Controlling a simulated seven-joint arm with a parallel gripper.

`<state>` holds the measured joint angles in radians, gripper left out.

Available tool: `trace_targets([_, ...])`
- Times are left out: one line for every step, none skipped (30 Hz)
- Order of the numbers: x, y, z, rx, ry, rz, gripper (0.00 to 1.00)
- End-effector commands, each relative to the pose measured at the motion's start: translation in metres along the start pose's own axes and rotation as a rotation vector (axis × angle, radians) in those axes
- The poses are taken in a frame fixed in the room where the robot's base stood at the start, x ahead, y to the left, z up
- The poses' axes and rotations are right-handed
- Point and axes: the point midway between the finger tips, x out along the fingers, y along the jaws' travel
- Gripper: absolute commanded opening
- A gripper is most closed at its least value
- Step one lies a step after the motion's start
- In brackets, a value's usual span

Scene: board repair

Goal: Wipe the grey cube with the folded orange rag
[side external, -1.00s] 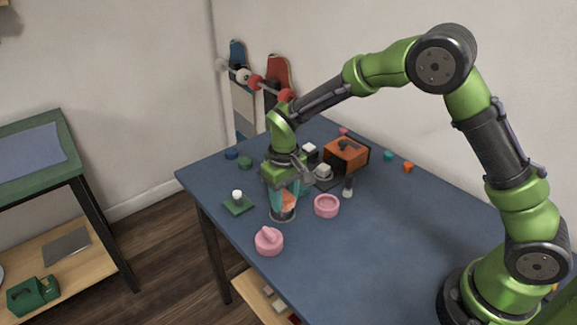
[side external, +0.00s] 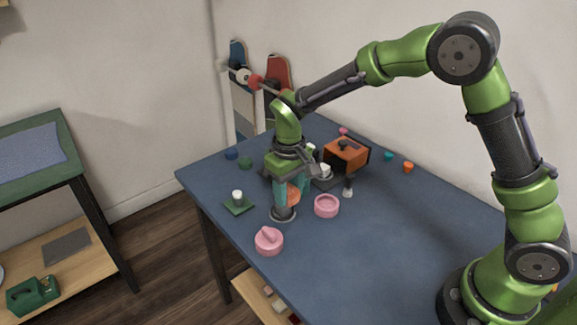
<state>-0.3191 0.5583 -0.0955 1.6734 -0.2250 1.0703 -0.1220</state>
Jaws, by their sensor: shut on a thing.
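My gripper (side external: 288,193) is above the far-left part of the blue table. Its teal fingers are shut on the folded orange rag (side external: 294,195), which shows as a small orange patch between them. A round dark stand (side external: 283,214) is just below the fingers; I cannot tell whether the rag touches it. A pale grey cube (side external: 325,171) sits on a dark plate to the right of the gripper, partly hidden by it. It seems to be the grey cube, but it is small. The rag looks apart from it.
Near the gripper are a pink bowl (side external: 326,206), a pink lidded piece (side external: 269,241), a green plate (side external: 239,208) with a white piece and an orange box (side external: 346,153). Small coloured pieces lie at the back. The table's front right is clear.

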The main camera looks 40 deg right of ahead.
Motion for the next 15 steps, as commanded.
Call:
trace_targets([-0.006, 0.000, -0.001, 0.000, 0.004, -0.001, 0.18])
trace_targets([-0.009, 0.000, -0.001, 0.000, 0.005, -0.002, 0.18])
trace_targets([-0.013, 0.000, -0.001, -0.001, 0.004, -0.002, 0.18])
trace_targets([-0.015, 0.000, -0.001, 0.000, 0.003, -0.001, 0.18])
trace_targets([-0.018, 0.000, -0.001, -0.001, 0.003, -0.001, 0.18])
trace_targets([-0.021, 0.000, -0.001, -0.001, 0.004, -0.001, 0.18])
trace_targets([-0.024, 0.000, -0.001, -0.001, 0.004, -0.001, 0.18])
trace_targets([-0.027, 0.000, -0.001, 0.000, 0.004, -0.001, 0.18])
trace_targets([-0.031, 0.000, -0.001, 0.000, 0.005, -0.001, 0.18])
trace_targets([-0.033, 0.000, -0.001, 0.000, 0.005, -0.001, 0.18])
trace_targets([-0.036, 0.000, -0.001, 0.001, 0.004, -0.002, 0.18])
trace_targets([-0.040, 0.000, -0.001, 0.000, 0.005, -0.001, 0.18])
trace_targets([-0.042, 0.000, -0.001, 0.000, 0.004, -0.001, 0.18])
trace_targets([-0.044, 0.000, -0.001, 0.000, 0.004, -0.001, 0.18])
trace_targets([-0.047, 0.000, -0.001, 0.000, 0.004, -0.001, 0.18])
